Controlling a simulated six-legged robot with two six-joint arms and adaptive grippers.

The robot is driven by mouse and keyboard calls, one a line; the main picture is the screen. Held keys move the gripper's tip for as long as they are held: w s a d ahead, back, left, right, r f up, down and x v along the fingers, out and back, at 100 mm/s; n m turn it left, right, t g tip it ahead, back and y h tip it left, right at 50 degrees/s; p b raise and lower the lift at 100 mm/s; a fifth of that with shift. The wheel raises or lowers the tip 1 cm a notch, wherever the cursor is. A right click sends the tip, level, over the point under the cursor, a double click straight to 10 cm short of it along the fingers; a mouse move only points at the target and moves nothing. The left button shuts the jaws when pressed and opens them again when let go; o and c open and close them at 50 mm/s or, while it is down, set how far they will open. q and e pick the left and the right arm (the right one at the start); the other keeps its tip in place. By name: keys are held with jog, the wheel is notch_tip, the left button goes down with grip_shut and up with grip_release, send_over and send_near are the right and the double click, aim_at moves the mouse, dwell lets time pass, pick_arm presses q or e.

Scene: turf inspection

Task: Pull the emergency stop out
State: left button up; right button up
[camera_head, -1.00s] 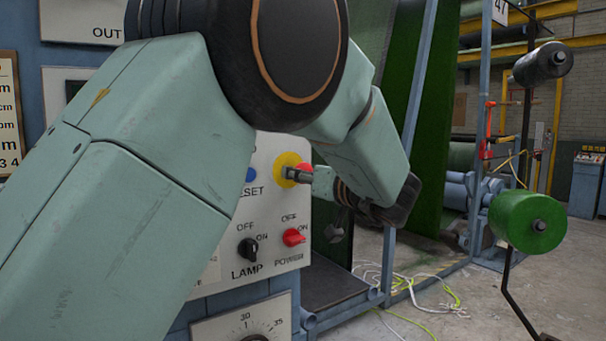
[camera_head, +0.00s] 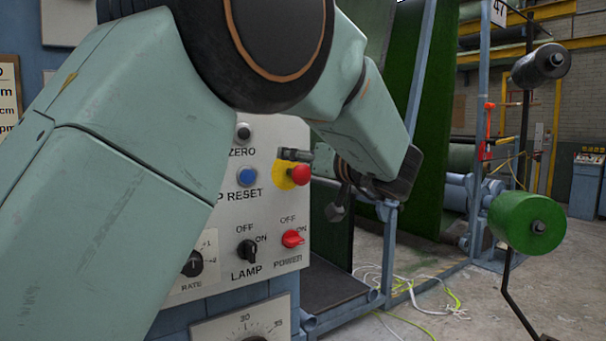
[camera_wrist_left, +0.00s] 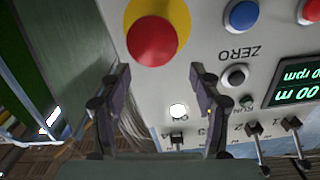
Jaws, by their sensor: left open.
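The emergency stop is a red mushroom button (camera_head: 300,174) on a yellow disc (camera_head: 281,175), at the upper right of a pale control panel. In the wrist view, turned upside down, the red button (camera_wrist_left: 154,41) sits at the top, just beyond and between the fingertip lines. My left gripper (camera_wrist_left: 158,72) is open with nothing between its fingers. In the head view one finger of it (camera_head: 295,154) shows just above the button and the other (camera_head: 336,211) lower right. I cannot tell whether either touches. My right gripper is out of view.
A blue reset button (camera_head: 247,176), a black zero button (camera_head: 243,132), the black lamp switch (camera_head: 247,250) and the red power switch (camera_head: 291,238) crowd the panel. A green roll (camera_head: 527,221) stands at right. Loose cables lie on the floor.

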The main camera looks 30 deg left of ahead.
pick_arm(q)
jog(key=r, duration=0.5)
jog(key=shift+w+a, duration=0.1)
jog(key=shift+a, duration=0.3)
jog(key=shift+r, duration=0.25)
jog(key=shift+d+r, duration=0.2)
jog(key=shift+d, duration=0.1)
jog(key=shift+a+f, duration=0.1)
jog(key=shift+a, duration=0.15)
